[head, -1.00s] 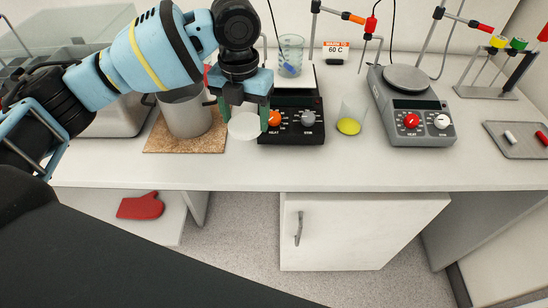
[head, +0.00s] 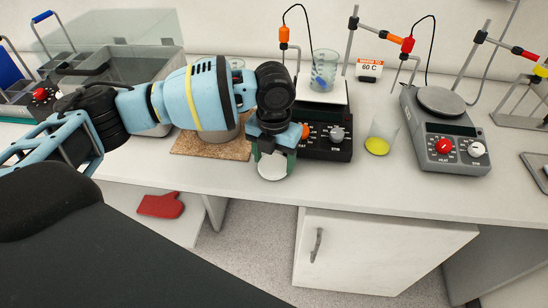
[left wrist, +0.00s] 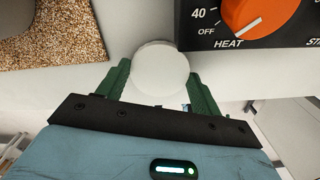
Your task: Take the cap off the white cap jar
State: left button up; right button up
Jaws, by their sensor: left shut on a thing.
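A round white cap (left wrist: 160,70) sits between the green fingers of my left gripper (left wrist: 160,88) in the left wrist view. In the head view my left gripper (head: 272,160) points down over the front part of the bench, with its fingers on either side of the pale round cap (head: 272,168). It is shut on the cap. I cannot make out a jar body under the cap, nor whether the cap is on a jar. My right gripper is not in view.
A black hotplate (head: 330,146) with an orange knob stands just right of the gripper, carrying a beaker (head: 324,70). A cork mat (head: 200,148) with a pot lies left.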

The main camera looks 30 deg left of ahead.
aim_at(274, 164)
pick_arm(q)
jog(key=shift+f, duration=0.25)
jog(key=o, duration=1.1)
notch_tip(274, 164, up, 12)
jog(key=shift+r+p, duration=0.15)
jog(key=shift+p, duration=0.15)
